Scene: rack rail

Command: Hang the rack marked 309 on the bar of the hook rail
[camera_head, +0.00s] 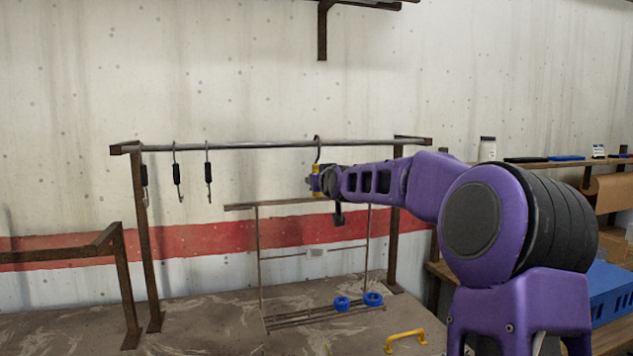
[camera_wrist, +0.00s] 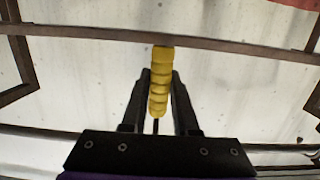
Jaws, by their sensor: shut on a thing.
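The rack (camera_head: 290,204) has a brown top bar, thin side wires and a wire shelf at the bottom. My gripper (camera_head: 318,184) is shut on the rack's yellow ribbed grip, which shows between the black fingers in the wrist view (camera_wrist: 160,90). The rack's dark hook (camera_head: 317,148) rises above the grip to the height of the rail's bar (camera_head: 265,145). I cannot tell whether the hook is around the bar or in front of it. The rack hangs upright below my gripper.
Several black-sleeved hooks (camera_head: 177,174) hang at the bar's left end. Blue rings (camera_head: 373,299) lie on the rack's shelf. A yellow handle (camera_head: 405,341) is on the floor surface at the front.

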